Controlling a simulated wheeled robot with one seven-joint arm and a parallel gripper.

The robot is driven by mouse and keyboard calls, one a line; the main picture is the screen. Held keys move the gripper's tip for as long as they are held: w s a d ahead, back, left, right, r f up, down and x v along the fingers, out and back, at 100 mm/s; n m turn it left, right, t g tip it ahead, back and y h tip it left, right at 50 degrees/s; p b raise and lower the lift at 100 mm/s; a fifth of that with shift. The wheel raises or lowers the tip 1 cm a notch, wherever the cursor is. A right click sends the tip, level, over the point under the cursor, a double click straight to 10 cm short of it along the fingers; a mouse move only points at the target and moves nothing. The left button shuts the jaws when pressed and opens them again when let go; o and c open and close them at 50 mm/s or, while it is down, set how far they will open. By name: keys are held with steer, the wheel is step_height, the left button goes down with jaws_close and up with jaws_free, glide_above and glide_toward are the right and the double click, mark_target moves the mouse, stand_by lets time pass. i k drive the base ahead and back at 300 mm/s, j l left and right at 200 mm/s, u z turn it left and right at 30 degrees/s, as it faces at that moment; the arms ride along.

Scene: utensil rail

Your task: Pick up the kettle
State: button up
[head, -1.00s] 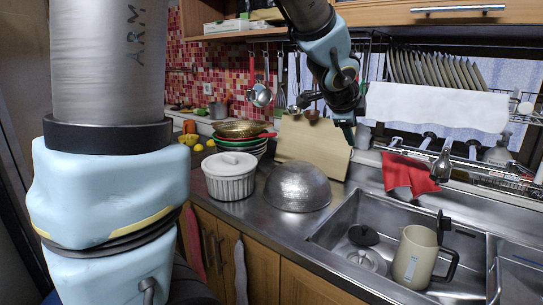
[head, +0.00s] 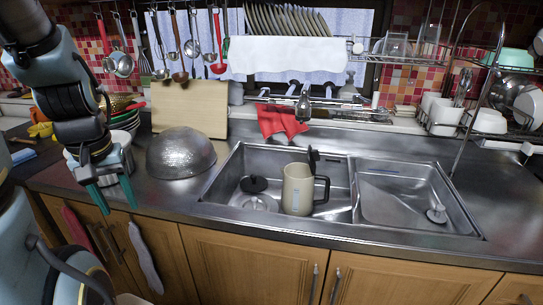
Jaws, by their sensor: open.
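The beige kettle (head: 297,190) stands upright in the left basin of the steel sink, its dark handle on the right and a dark lid raised at its top. My gripper (head: 118,195) is at the left of the head view, in front of the counter edge, with its two teal fingers apart and pointing down. It is empty and well to the left of the kettle, not touching it.
A dark round piece (head: 254,184) lies in the basin left of the kettle. A steel dome (head: 180,153) sits on the counter between my gripper and the sink (head: 226,180). The faucet (head: 304,103) and a red cloth (head: 281,122) are behind the kettle.

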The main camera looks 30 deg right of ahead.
mark_target(298, 184)
steer(key=z, duration=1.15)
